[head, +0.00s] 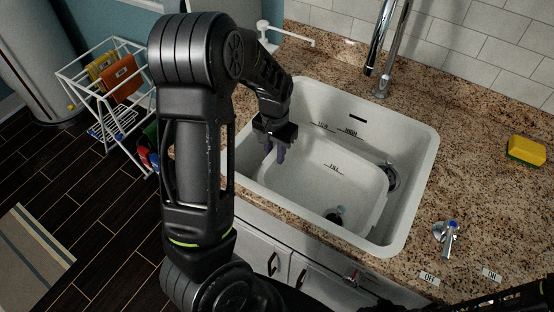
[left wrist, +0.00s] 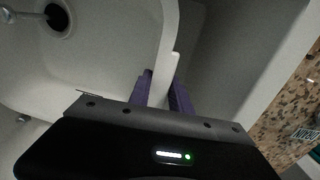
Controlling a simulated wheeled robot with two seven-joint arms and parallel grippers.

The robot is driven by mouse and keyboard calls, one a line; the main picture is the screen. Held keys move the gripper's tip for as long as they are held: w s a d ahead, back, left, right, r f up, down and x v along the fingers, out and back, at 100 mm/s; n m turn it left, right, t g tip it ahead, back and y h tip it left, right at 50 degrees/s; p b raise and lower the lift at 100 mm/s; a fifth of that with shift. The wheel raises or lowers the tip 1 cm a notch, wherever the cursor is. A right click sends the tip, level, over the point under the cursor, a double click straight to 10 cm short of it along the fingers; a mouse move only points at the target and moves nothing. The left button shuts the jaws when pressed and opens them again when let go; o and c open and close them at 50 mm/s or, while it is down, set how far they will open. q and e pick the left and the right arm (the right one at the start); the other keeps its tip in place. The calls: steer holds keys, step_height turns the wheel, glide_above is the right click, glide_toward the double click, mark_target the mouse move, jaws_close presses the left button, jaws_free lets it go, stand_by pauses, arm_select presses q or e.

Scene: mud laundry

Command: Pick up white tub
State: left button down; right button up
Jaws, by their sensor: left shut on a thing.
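The white tub (head: 318,180) sits inside the white sink (head: 423,165), with its floor and right wall showing in the head view. My left gripper (head: 275,155) reaches down over the tub's left side. In the left wrist view its purple fingers (left wrist: 164,92) are shut on the tub's pale rim (left wrist: 166,45), one finger on each side. The tub's left part is partly hidden behind my left arm. A small dark and pale object (head: 337,214) shows near the tub's front edge.
A chrome faucet (head: 384,50) rises behind the sink. A drain fitting (head: 390,176) is at the sink's right. A yellow sponge (head: 526,151) and a blue-topped tap handle (head: 448,236) are on the speckled counter. A white wire rack (head: 108,85) stands at left.

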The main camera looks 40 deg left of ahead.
arm_select(q)
step_height(320, 180, up, 15)
steer(key=shift+b, duration=0.45)
stand_by(0.3)
